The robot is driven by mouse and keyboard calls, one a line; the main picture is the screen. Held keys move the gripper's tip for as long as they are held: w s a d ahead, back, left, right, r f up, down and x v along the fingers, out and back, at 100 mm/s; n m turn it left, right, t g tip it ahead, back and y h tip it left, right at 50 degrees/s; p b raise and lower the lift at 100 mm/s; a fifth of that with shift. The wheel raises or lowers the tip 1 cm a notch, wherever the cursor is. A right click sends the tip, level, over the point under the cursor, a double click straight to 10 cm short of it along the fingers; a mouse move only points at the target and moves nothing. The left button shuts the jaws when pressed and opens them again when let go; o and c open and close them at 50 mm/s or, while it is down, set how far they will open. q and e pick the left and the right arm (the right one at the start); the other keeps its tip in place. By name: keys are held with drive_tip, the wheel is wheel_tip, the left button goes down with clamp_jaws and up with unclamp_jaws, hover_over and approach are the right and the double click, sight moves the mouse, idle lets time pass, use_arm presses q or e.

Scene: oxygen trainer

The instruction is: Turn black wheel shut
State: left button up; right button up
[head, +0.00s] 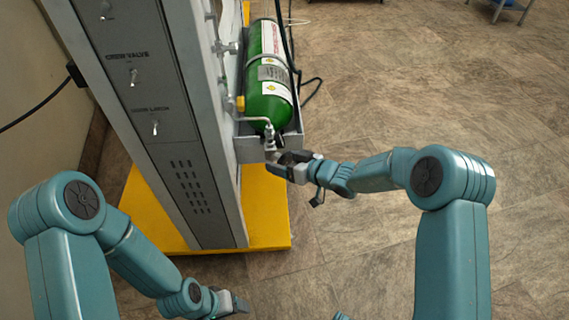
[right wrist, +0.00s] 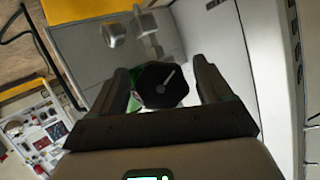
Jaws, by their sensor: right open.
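The black wheel (right wrist: 163,85) is a faceted knob with a light line on its face. In the right wrist view it sits between the two fingers of my right gripper (right wrist: 160,68), with a narrow gap seeming to remain at the sides. The gripper is open. In the head view my right gripper (head: 280,165) is at the near valve end of the green cylinder (head: 268,85), where the wheel is hard to make out. My left gripper (head: 236,303) is low in the head view, away from the cylinder; its finger opening is unclear.
A tall grey panel cabinet (head: 150,100) with switches stands left of the cylinder on a yellow base (head: 268,205). A grey bracket (head: 248,145) holds the cylinder. A black hose (head: 291,50) runs beside it.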

drive_tip(key=c, duration=1)
drive_tip(key=shift+o, duration=0.2)
drive_tip(key=shift+r+p, duration=0.15)
drive_tip(key=shift+p, duration=0.3)
drive_tip(key=m+y+p, duration=0.1)
drive_tip(key=p, duration=0.2)
drive_tip(key=shift+r+m+g+p, duration=0.1)
drive_tip(key=shift+m+g+p, duration=0.2)
drive_tip(key=shift+m+p, duration=0.1)
drive_tip(key=shift+s+f+m+g+y+p, duration=0.1)
drive_tip(key=shift+f+m+g+y+p, duration=0.1)
drive_tip(key=shift+m+g+y+p, duration=0.45)
drive_tip(key=shift+m+t+y+b, duration=0.25)
drive_tip(key=shift+m+b, duration=0.05)
drive_tip(key=shift+m, duration=0.55)
drive_tip(key=o, duration=1)
drive_tip(key=shift+c, duration=0.2)
